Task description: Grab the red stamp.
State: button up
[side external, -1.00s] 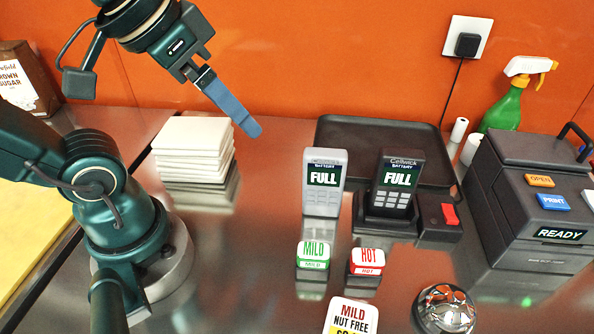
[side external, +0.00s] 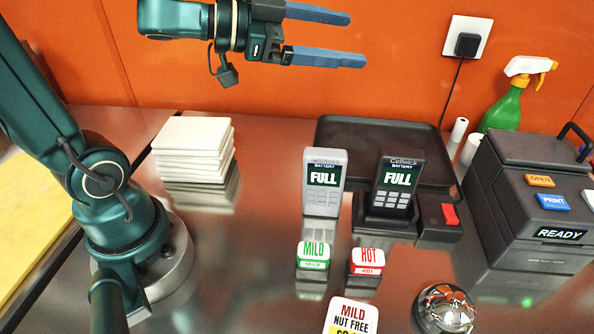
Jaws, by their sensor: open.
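The red stamp (side external: 367,261) is a small block with a white top reading HOT and a red band. It stands on the steel counter near the middle of the side view. A green stamp (side external: 313,256) reading MILD stands to its left. My gripper (side external: 356,40) is open and empty, high up in front of the orange wall. Its two blue fingers point right, well above and behind the stamps.
A MILD NUT FREE card (side external: 351,317) and a chrome bell (side external: 446,308) are in front. A dark printer (side external: 532,205) stands right, stacked white tiles (side external: 192,150) left.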

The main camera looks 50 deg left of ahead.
jog(key=s+d+f+m+g+h, duration=0.2)
jog(key=s+d+f+g+h, duration=0.15)
jog(key=s+g, duration=0.2)
jog(key=s+d+f+m+g+h, duration=0.2)
jog(key=s+d+f+g+h, duration=0.15)
jog(key=s, duration=0.25)
send_near(364, 251)
jog(key=shift+x, duration=5.5)
jog(key=shift+s, duration=0.1)
grip_shut()
